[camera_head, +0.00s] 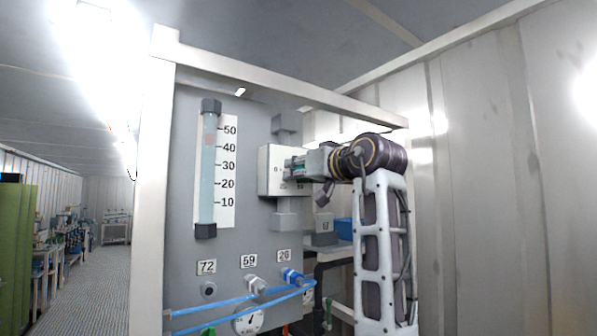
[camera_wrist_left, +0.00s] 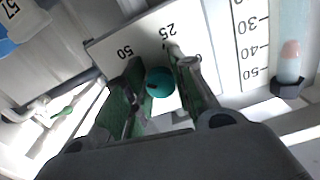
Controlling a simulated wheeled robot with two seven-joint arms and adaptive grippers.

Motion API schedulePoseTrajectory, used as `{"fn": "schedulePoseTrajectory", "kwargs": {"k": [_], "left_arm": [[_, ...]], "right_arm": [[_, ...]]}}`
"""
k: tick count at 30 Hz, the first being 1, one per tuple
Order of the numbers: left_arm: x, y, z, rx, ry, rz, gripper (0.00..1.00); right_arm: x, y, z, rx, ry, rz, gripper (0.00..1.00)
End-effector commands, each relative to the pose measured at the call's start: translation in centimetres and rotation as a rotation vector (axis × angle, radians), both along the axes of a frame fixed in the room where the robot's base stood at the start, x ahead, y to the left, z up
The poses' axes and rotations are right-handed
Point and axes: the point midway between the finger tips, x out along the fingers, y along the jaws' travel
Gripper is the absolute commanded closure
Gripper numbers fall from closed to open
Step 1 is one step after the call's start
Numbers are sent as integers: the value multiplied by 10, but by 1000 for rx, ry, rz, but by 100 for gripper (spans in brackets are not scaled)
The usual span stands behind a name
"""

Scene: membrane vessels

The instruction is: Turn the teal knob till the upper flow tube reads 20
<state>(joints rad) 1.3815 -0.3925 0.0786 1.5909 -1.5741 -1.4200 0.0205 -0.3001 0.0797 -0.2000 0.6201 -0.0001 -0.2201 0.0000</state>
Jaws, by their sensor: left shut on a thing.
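The teal knob (camera_wrist_left: 159,82) sits on a white valve box (camera_head: 270,160) with a printed dial; 25 and 50 show on it in the left wrist view. My left gripper (camera_head: 294,166) reaches the box from the right. In the left wrist view its green-padded fingers (camera_wrist_left: 157,70) are on both sides of the knob and shut on it. They hide much of the knob in the head view. The upper flow tube (camera_head: 208,180) stands upright left of the box, with a scale from 10 to 50. Its reddish float (camera_head: 210,140) sits between 40 and 50. My right gripper is not in view.
Below the tube are labels 72 (camera_head: 206,267), 59 (camera_head: 249,260) and 26 (camera_head: 283,255), with fittings, blue tubing (camera_head: 215,306) and a round gauge (camera_head: 248,320). A white frame post (camera_head: 150,190) stands left and a white beam (camera_head: 290,85) crosses above.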

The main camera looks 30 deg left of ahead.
Motion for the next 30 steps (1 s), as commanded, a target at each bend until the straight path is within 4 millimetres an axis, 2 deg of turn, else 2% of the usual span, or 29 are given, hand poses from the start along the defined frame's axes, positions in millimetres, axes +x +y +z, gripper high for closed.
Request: {"fn": "schedulePoseTrajectory", "kwargs": {"k": [30], "left_arm": [[-1, 1, 1, 284, 683, 1, 98]], "right_arm": [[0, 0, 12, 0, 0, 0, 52]]}}
